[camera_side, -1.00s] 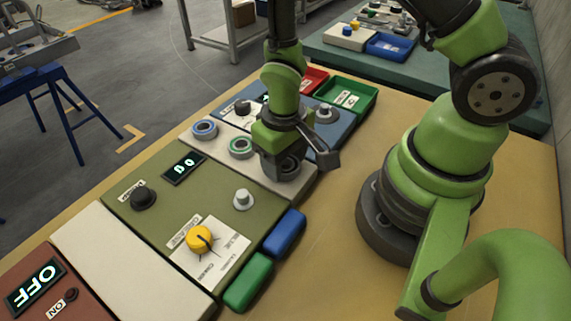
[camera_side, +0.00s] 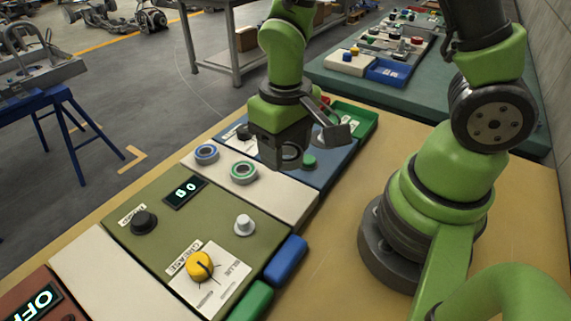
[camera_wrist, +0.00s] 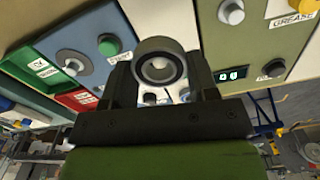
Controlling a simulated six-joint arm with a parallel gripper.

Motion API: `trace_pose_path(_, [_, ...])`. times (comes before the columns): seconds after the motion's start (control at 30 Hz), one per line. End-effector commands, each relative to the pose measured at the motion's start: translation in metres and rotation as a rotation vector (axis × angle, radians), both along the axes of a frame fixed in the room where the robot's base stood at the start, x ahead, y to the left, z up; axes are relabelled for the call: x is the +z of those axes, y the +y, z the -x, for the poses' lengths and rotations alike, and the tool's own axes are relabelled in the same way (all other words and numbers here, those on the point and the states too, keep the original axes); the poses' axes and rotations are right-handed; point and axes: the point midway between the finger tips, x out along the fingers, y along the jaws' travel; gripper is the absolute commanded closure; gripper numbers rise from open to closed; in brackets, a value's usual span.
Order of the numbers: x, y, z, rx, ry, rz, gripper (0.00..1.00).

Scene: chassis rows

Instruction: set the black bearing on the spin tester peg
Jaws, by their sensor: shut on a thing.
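My gripper (camera_side: 287,160) is shut on the black bearing (camera_side: 290,156) and holds it above the far right part of the pale strip. In the wrist view the bearing (camera_wrist: 158,66) sits between the two fingers of my gripper (camera_wrist: 158,78), its bore facing the camera. A small metal peg on a round grey disc (camera_wrist: 72,63) stands on the blue panel (camera_wrist: 75,30) in the wrist view, left of the bearing and apart from it. I cannot read a spin tester label. In the side view my gripper hides that peg.
A blue-ringed bearing (camera_side: 206,154) and a green-ringed bearing (camera_side: 244,172) stand on the pale strip (camera_side: 285,198). A green button (camera_side: 309,161) and green tray (camera_side: 366,118) lie beyond.

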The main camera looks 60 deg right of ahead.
Motion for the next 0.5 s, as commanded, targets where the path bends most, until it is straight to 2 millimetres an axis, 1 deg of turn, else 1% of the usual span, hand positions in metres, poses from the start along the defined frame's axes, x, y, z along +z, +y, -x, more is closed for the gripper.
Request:
trace_pose_path(0.03, [0.006, 0.000, -0.001, -0.002, -0.005, -0.001, 0.73])
trace_pose_path(0.13, [0.012, -0.007, -0.004, -0.006, -0.003, 0.000, 0.73])
trace_pose_path(0.23, [0.013, -0.025, -0.012, -0.015, -0.001, 0.000, 0.73])
trace_pose_path(0.27, [0.013, -0.032, -0.015, -0.018, -0.001, 0.000, 0.73])
trace_pose_path(0.37, [0.011, -0.065, -0.024, -0.027, 0.000, 0.000, 0.73])
trace_pose_path(0.4, [0.010, -0.079, -0.026, -0.030, 0.000, 0.000, 0.73])
trace_pose_path(0.47, [0.009, -0.100, -0.028, -0.032, 0.001, 0.000, 0.73])
trace_pose_path(0.5, [0.008, -0.113, -0.029, -0.034, 0.001, 0.000, 0.73])
